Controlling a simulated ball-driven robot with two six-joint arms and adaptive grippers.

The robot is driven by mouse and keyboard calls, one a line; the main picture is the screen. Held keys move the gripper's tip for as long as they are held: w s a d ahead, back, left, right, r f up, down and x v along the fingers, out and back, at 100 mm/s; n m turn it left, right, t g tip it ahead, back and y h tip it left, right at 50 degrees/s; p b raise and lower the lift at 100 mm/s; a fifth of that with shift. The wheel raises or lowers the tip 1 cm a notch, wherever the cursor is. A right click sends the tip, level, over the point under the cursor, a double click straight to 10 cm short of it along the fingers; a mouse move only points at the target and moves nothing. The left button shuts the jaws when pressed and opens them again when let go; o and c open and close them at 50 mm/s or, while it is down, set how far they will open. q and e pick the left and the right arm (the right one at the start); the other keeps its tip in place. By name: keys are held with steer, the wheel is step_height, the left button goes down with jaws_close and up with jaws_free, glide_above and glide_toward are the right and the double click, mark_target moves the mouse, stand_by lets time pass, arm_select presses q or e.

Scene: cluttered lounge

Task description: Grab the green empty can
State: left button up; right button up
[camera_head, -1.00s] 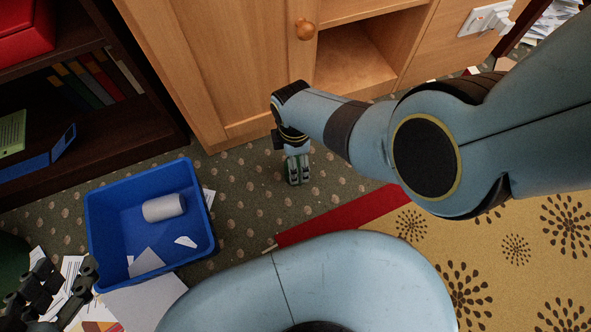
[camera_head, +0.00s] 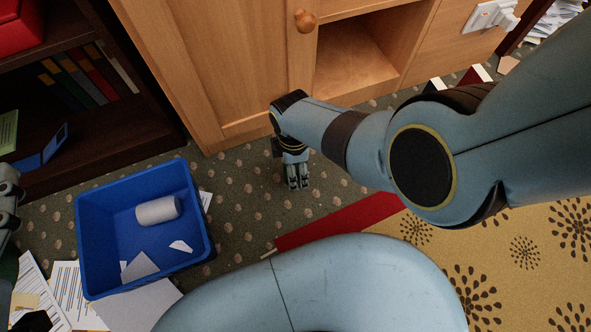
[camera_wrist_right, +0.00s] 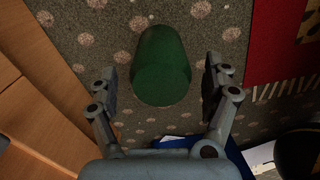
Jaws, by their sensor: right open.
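The green can (camera_wrist_right: 161,65) shows in the right wrist view on the speckled carpet. It lies in the space between the two fingers of my right gripper (camera_wrist_right: 162,82), with a gap on each side. The fingers are spread and do not touch it. In the head view my right gripper (camera_head: 297,178) points down at the carpet in front of the wooden cabinet, and I cannot make out the can there. Grey parts of my left arm show at the left edge of the head view; its finger state is unclear.
A blue bin (camera_head: 90,255) with a white roll (camera_head: 158,210) and paper scraps stands left of my right gripper. The wooden cabinet (camera_head: 215,75) is close behind it. A red-edged patterned rug (camera_head: 540,250) is at right. Papers (camera_head: 80,290) lie at lower left.

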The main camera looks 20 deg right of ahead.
steer(key=shift+s+a+f+b, duration=0.1)
steer(key=shift+f+b, duration=0.5)
steer(key=shift+f, duration=0.2)
steer(key=shift+f+b, duration=0.7)
steer(key=shift+f, duration=0.1)
arm_select(q)
step_height(320, 180, up, 17)
steer(key=w+d+m+t+h, duration=0.2)
steer(key=m+t+h, duration=0.1)
steer(key=t, duration=0.4)
steer(key=shift+w+t+h, duration=0.15)
steer(key=shift+t+h, duration=0.25)
steer(key=shift+h, duration=0.2)
arm_select(e)
steer(key=c, duration=1.2)
steer(key=shift+c, duration=0.2)
steer(key=shift+r, duration=0.1)
